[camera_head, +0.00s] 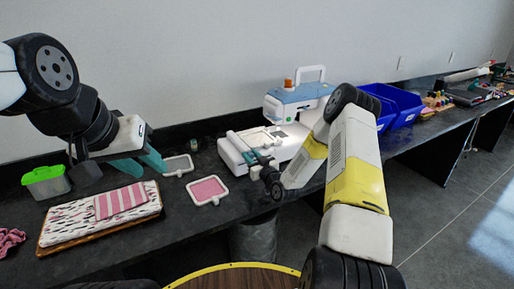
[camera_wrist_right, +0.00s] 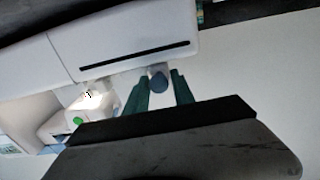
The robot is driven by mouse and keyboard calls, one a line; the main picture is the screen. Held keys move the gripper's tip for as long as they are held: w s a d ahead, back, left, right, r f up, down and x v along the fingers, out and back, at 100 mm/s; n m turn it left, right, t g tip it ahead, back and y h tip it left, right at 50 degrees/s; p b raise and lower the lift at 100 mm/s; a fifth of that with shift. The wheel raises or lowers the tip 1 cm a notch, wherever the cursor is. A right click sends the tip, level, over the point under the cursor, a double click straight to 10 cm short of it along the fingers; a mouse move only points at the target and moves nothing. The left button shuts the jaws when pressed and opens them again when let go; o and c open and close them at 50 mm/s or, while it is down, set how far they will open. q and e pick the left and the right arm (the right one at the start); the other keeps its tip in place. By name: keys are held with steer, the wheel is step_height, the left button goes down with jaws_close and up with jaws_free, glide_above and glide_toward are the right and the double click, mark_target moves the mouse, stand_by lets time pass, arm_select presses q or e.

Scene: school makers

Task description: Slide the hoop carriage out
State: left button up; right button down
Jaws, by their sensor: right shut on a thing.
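The white sewing machine with a blue top (camera_head: 300,95) stands against the wall in the head view. Its low white bed (camera_head: 232,158) reaches left, with a pale hoop-like frame on it, the carriage (camera_head: 262,137) as far as I can tell. My right gripper (camera_head: 262,163) is at the front of this bed. My left gripper (camera_head: 140,165) is open and empty above the table, left of the machine.
A hoop with pink fabric (camera_head: 208,190) and a smaller pale hoop (camera_head: 178,165) lie left of the machine. A board with folded cloth (camera_head: 75,222) and a green-lidded box (camera_head: 45,182) lie farther left. Blue bins (camera_head: 402,103) stand right. A round yellow-edged stool (camera_head: 235,275) is in front.

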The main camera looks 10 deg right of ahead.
steer(key=shift+s+a, duration=0.3)
steer(key=shift+a, duration=0.55)
steer(key=shift+s+a, duration=0.35)
steer(key=shift+a, duration=0.55)
steer(key=shift+s+a, duration=0.3)
steer(key=shift+a, duration=0.65)
steer(key=c, duration=1.3)
jaws_free()
steer(key=shift+o, duration=0.2)
steer(key=v, duration=0.8)
steer(key=shift+w+r, duration=0.1)
